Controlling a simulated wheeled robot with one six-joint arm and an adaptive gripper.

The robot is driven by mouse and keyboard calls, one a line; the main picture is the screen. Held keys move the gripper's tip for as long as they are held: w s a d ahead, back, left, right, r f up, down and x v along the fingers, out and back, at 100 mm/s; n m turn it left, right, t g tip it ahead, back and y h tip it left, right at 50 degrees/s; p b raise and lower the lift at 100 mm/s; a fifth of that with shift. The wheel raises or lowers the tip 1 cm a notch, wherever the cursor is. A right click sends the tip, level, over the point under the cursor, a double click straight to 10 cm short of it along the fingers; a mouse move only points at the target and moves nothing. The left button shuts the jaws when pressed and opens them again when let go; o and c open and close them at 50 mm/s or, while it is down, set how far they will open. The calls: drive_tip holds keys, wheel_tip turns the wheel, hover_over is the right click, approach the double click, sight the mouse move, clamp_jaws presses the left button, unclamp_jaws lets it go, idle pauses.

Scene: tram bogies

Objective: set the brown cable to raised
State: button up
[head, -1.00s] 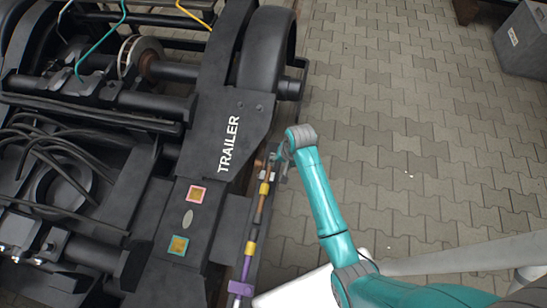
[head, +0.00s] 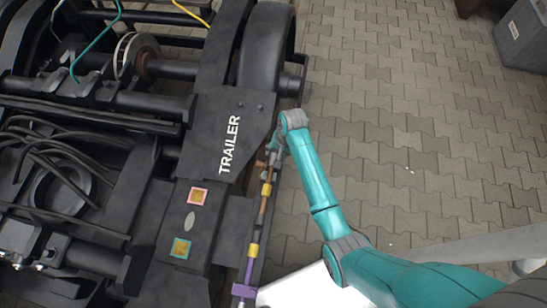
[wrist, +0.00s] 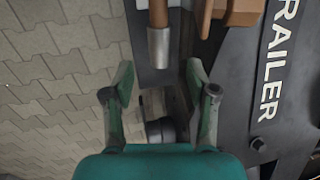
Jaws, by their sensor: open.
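The brown cable (head: 262,212) runs along the right side of the dark trailer bogie (head: 226,190), with yellow bands on it. In the wrist view its brown end with a grey metal sleeve (wrist: 159,45) points toward my gripper (wrist: 158,75). The gripper is open, its two fingers either side of the line of the sleeve, which lies beyond the fingertips. A brown bracket (wrist: 238,12) is to the right of the cable; it also shows in the head view (head: 260,164). In the head view my gripper (head: 273,155) is near the cable's upper end, partly hidden by my wrist.
The bogie bears the word TRAILER and two coloured square tags (head: 198,196). A purple clamp (head: 244,290) is on the line below the cable. Black cables (head: 50,150) and a teal cable (head: 95,45) lie left.

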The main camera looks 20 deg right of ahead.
sight(274, 158)
drive_tip(key=f, duration=0.4)
drive_tip(key=a+f, duration=0.1)
drive_tip(key=f, duration=0.1)
drive_tip(key=shift+w+f, duration=0.15)
drive_tip(key=shift+w, duration=0.2)
clamp_jaws()
